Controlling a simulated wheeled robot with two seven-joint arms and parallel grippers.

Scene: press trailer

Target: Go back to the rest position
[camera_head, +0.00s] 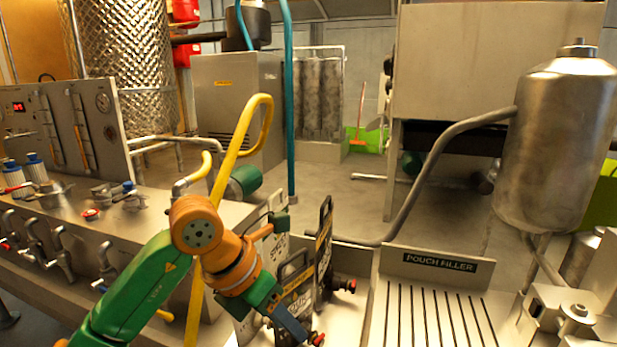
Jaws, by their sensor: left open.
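My left arm comes in from the lower left, green with orange joints. My left gripper (288,322) is at its end, low in the middle of the camera_head view, pointing down and right. It is open. It overlaps the front one of two upright pouch-like items with black handles, the front one (296,280) and the back one (324,245). I cannot tell whether it touches them. No item is seen held in it. My right gripper is not in view.
A slotted tray (430,312) with a "POUCH FILLER" sign (434,262) stands at the right, below a steel tank (560,140). A metal counter with valves (60,250) fills the left. A yellow hose (232,150) rises behind my arm. Open floor (350,195) lies beyond.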

